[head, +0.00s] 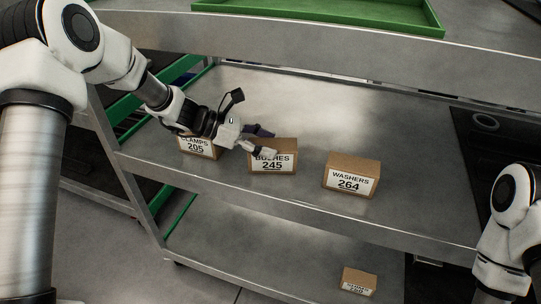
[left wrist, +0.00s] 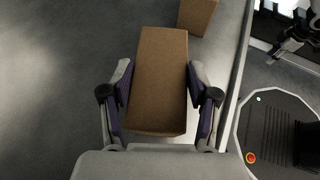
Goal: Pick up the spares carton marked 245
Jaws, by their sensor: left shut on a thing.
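The spares carton marked BUSHES 245 (head: 272,164) is a brown box with a white label, in the middle of the shelf's row of cartons. My left gripper (head: 262,141) is at its top, partly covering the label's upper edge. In the left wrist view the carton (left wrist: 158,80) lies between the two fingers of the left gripper (left wrist: 160,95), which are shut on its sides. The carton appears to be on the shelf; its underside is hidden. My right arm shows at the right edge of the head view. A dark gripper-like shape (left wrist: 292,40) shows in the left wrist view, too small to read.
The carton CLAMPS 205 (head: 198,147) stands left, partly behind my left arm. The carton WASHERS 264 (head: 351,176) stands right, with free shelf between. Another carton (head: 358,281) is on the lower shelf. A green tray (head: 320,17) lies on the top shelf, overhead.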

